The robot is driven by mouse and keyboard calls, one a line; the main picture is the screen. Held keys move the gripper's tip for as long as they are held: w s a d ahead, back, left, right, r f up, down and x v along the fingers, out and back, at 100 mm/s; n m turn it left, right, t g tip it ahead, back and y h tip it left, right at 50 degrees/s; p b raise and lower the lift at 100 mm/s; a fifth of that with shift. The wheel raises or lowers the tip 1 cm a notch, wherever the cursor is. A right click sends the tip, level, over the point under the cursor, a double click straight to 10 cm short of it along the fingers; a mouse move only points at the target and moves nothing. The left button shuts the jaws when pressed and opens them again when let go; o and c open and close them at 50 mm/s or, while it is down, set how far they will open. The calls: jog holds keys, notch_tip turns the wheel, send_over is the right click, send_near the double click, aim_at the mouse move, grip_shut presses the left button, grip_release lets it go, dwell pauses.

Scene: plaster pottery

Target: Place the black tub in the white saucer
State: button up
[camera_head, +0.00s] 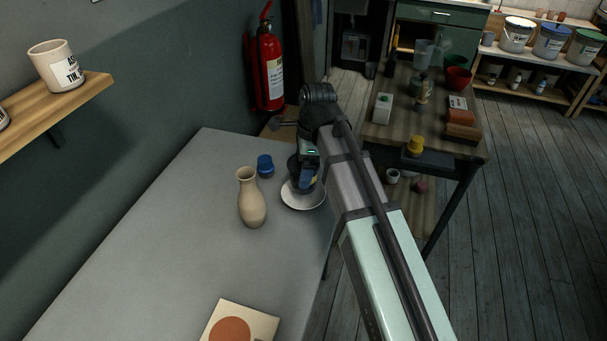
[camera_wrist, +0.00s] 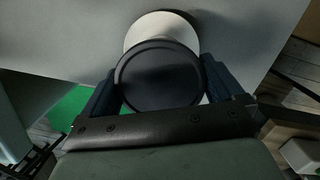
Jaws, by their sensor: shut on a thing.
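The black tub (camera_wrist: 158,78) is between the two blue fingers of my gripper (camera_wrist: 160,85) in the wrist view, its round dark top facing the camera. The white saucer (camera_head: 303,200) is on the grey table near its right edge. In the head view my gripper (camera_head: 306,176) is over the saucer, shut on the black tub (camera_head: 293,172), which is partly hidden by the gripper. The saucer rim (camera_wrist: 160,20) shows behind the tub in the wrist view. I cannot tell whether the tub's base touches the saucer.
A beige vase (camera_head: 251,198) stands just left of the saucer. A small blue lidded thing (camera_head: 265,165) is behind it. A card with an orange disc (camera_head: 235,325) lies at the front of the table. The left part of the grey table (camera_head: 160,240) is clear.

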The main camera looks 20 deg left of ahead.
jog(key=shift+f, duration=1.65)
jog(key=shift+f, duration=0.2)
jog(key=o, duration=0.9)
jog(key=shift+r, duration=0.1)
jog(key=r, duration=0.4)
jog(key=d+r, duration=0.1)
jog(key=r, duration=0.7)
jog(key=shift+w+d+r, duration=0.1)
jog(key=shift+w+d, duration=0.25)
